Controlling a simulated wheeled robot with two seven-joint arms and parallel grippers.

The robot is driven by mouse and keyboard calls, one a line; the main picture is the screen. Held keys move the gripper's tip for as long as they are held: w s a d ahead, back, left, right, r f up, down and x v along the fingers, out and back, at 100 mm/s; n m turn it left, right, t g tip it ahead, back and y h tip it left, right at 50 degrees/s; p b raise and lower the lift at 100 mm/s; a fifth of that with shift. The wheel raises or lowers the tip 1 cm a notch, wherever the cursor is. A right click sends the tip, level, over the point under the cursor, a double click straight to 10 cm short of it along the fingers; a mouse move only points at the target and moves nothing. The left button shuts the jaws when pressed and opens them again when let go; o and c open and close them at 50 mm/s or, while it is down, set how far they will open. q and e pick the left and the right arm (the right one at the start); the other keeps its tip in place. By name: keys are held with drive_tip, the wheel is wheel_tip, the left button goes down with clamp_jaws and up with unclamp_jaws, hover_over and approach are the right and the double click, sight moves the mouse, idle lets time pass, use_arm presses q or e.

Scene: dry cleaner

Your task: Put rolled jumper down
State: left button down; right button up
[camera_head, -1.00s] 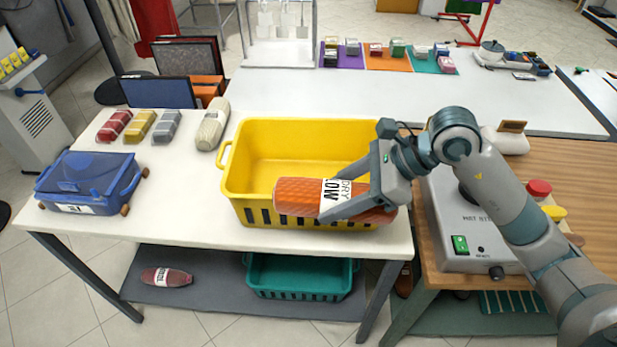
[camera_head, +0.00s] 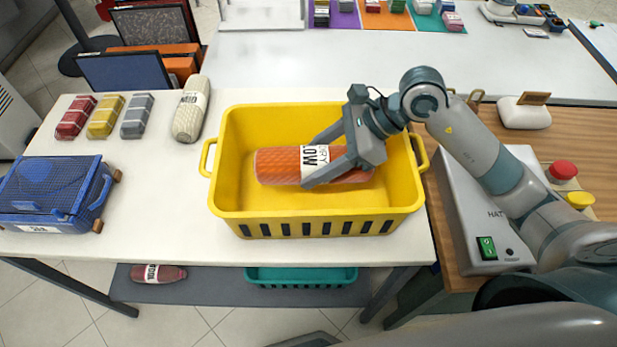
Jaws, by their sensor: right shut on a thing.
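An orange rolled jumper (camera_head: 278,166) with a white printed band lies lengthwise left to right within the yellow basket (camera_head: 320,217). My right gripper (camera_head: 312,162) is shut on the jumper around its band, reaching in from the right. The jumper is inside the basket's outline; I cannot tell whether it touches the basket floor. The gripper hides part of the jumper's right half. The basket stands on the white table. My left gripper is not in view.
A cream roll (camera_head: 191,109) and red, yellow and grey folded items (camera_head: 104,117) lie left of the basket. A blue lidded crate (camera_head: 52,195) stands at far left. A grey machine (camera_head: 482,215) stands right. A teal basket (camera_head: 300,275) and dark red roll (camera_head: 158,273) sit on the lower shelf.

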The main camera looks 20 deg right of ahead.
drive_tip(key=shift+s, duration=0.15)
drive_tip(key=p, duration=0.2)
hover_over(314, 201)
wheel_tip(314, 201, down, 6)
drive_tip(key=shift+r, duration=0.2)
drive_tip(key=shift+a+f, duration=0.1)
drive_tip(key=shift+f, duration=0.2)
wheel_tip(314, 201, down, 2)
drive_tip(key=shift+f+p, duration=0.25)
drive_tip(key=shift+p, duration=0.15)
drive_tip(key=shift+f, duration=0.6)
drive_tip(key=shift+f, duration=0.25)
